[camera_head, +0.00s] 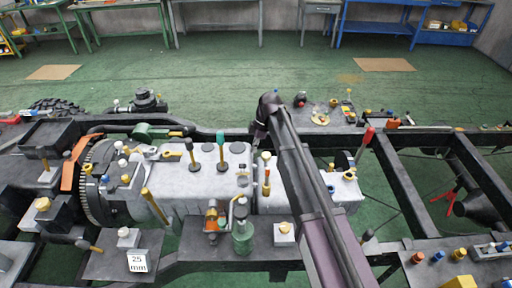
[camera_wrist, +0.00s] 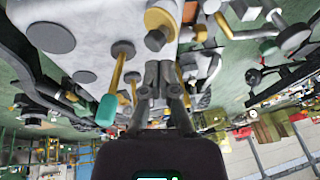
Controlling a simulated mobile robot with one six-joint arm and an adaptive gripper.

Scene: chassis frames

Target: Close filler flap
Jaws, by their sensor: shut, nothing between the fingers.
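I cannot tell for sure which part is the filler flap. A pale grey housing (camera_head: 210,180) fills the middle of the chassis, with round grey caps (camera_head: 237,148) and upright levers on top. My arm reaches in from the lower right, and my gripper (camera_head: 259,138) points down at the housing's far edge, partly hidden by the arm. In the wrist view my gripper (camera_wrist: 167,72) is shut and empty, its fingertips close to the housing (camera_wrist: 85,30). A yellow-ringed grey knob (camera_wrist: 159,27) is just beyond the tips. Whether they touch anything is unclear.
A teal-handled lever (camera_wrist: 107,110) stands beside my gripper; it also shows in the head view (camera_head: 220,138). A red-handled lever (camera_head: 366,138) stands to the right. Dark frame rails (camera_head: 405,190) run along the chassis. Green floor (camera_head: 220,80) behind is mostly clear.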

